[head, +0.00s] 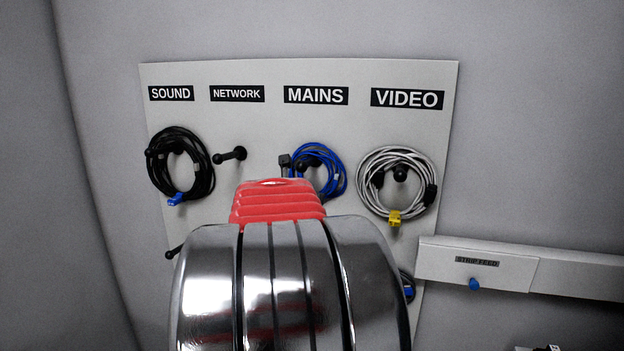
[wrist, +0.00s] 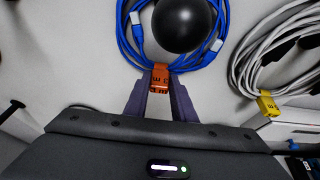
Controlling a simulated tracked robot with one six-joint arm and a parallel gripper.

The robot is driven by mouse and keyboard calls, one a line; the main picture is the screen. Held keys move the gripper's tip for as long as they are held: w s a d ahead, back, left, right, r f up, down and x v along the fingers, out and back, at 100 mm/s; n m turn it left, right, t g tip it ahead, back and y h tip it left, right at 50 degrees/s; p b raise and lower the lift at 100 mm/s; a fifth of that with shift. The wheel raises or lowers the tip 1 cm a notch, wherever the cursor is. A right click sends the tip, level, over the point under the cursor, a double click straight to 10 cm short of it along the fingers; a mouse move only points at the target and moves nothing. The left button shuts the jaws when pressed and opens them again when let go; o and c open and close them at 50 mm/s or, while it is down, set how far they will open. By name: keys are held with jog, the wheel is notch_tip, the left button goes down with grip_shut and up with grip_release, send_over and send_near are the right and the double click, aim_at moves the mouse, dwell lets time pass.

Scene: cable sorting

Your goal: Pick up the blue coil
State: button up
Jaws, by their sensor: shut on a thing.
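The blue coil (head: 341,172) hangs on the peg under the MAINS label (head: 316,96) in the head view. Its lower part is hidden behind my arm. In the wrist view the blue coil (wrist: 124,38) loops around the peg's black round end (wrist: 184,22). An orange tag (wrist: 160,78) with dark lettering is at the coil's bottom. My gripper (wrist: 161,88) has its two dark fingers closed on either side of this tag. The coil is still around the peg. The fingers are hidden in the head view.
A black coil (head: 206,178) hangs under SOUND, and a white coil (head: 366,190) with a yellow tag under VIDEO, just right of the blue one. The NETWORK peg (head: 230,155) is bare. A STRIP FEED box (head: 505,270) juts out at lower right.

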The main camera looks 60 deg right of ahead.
jog(key=shift+a+r, duration=0.1)
grip_shut()
jog(key=r+v, duration=0.2)
jog(key=v, duration=1.3)
jog(key=shift+w+r, duration=0.1)
